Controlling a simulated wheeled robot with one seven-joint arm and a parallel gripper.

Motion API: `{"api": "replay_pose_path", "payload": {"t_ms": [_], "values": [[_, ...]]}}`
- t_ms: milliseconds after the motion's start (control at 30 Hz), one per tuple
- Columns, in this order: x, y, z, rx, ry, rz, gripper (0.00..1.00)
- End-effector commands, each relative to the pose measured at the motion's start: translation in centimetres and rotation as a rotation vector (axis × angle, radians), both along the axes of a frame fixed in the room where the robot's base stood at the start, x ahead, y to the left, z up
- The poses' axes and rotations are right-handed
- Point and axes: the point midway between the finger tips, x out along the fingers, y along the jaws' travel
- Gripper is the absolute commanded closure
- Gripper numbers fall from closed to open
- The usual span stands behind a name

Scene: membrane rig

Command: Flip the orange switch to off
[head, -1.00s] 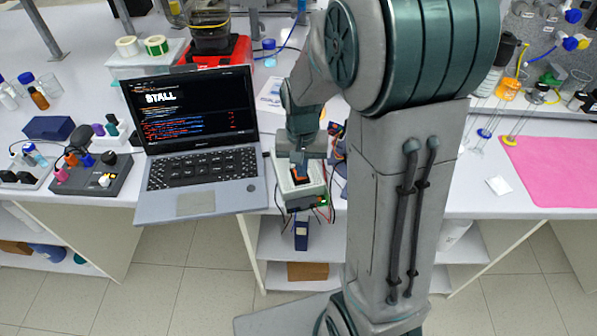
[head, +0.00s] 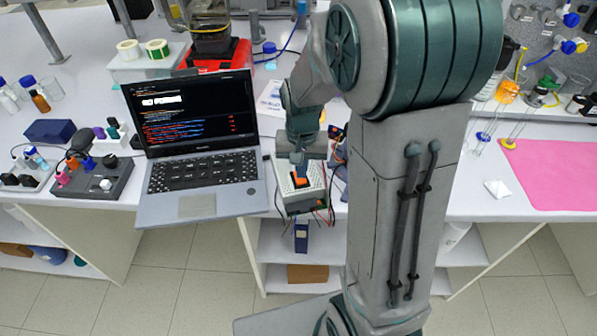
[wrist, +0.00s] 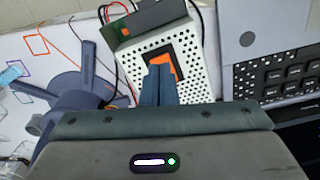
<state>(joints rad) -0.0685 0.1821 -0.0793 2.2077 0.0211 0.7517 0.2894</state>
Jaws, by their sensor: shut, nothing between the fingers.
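The orange switch (head: 301,182) is set in the top of a white perforated box (head: 313,196) at the bench's front edge, right of the laptop. In the wrist view the orange switch (wrist: 165,60) shows in a dark frame on the white box (wrist: 200,74), partly hidden behind my fingers. My gripper (head: 300,168) points down over the box. In the wrist view my gripper (wrist: 159,70) is shut, its fingers together and empty, with the tips at or just above the switch. I cannot tell whether they touch it. The laptop (head: 195,150) screen now shows different large text.
A dark green block (wrist: 145,25) with red and black wires adjoins the box. A blue spoked part (wrist: 80,95) lies close beside it. A control box with knobs (head: 95,180) stands left of the laptop. A pink mat (head: 550,173) lies at right.

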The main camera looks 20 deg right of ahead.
Motion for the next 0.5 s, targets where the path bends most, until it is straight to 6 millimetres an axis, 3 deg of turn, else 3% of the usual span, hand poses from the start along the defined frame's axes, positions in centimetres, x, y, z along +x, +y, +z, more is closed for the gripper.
{"api": "replay_pose_path", "payload": {"t_ms": [500], "values": [[0.0,0.0,4.5,0.0,0.0,0.0,1.0]]}}
